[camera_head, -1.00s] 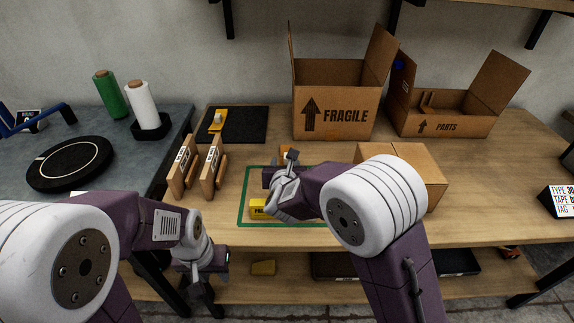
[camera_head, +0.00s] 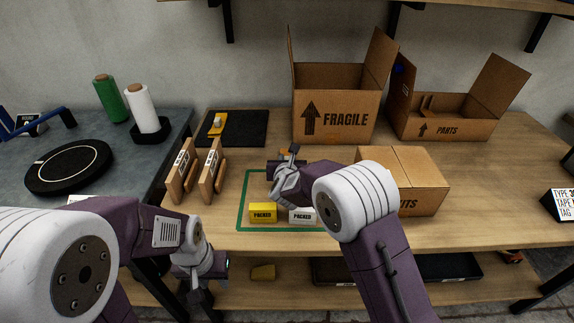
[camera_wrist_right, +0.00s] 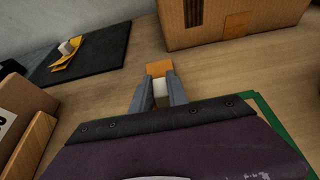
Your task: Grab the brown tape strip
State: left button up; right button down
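A small orange-brown piece with a pale front face, perhaps the brown tape strip, lies on the table in the right wrist view (camera_wrist_right: 159,68). A sliver of it shows in the head view (camera_head: 285,151). My right gripper (camera_wrist_right: 160,85) has its fingers spread at either side of the near, pale end; contact cannot be made out. In the head view my right gripper (camera_head: 289,165) is over the back of the green-outlined area. My left gripper (camera_head: 200,270) hangs low before the table's front edge, its fingers unclear.
A yellow PACKED block (camera_head: 263,213) and a white PACKED block (camera_head: 302,216) lie inside the green outline (camera_head: 242,205). The FRAGILE box (camera_head: 335,110) stands behind, the PARTS box (camera_head: 440,110) back right, a closed carton (camera_head: 415,175) at right. Wooden pieces (camera_head: 196,170) stand left.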

jog(key=shift+r, duration=0.1)
jog(key=shift+r, duration=0.3)
jog(key=r, duration=0.2)
jog(key=r+p, duration=0.1)
jog(key=r, duration=0.1)
jog(key=shift+d+p, duration=0.3)
jog(key=shift+d, duration=0.1)
jog(key=d+r, duration=0.6)
jog(key=d, duration=0.5)
jog(key=shift+w+r+b, duration=0.15)
jog(key=shift+w+b, duration=0.2)
jog(key=shift+b, duration=0.1)
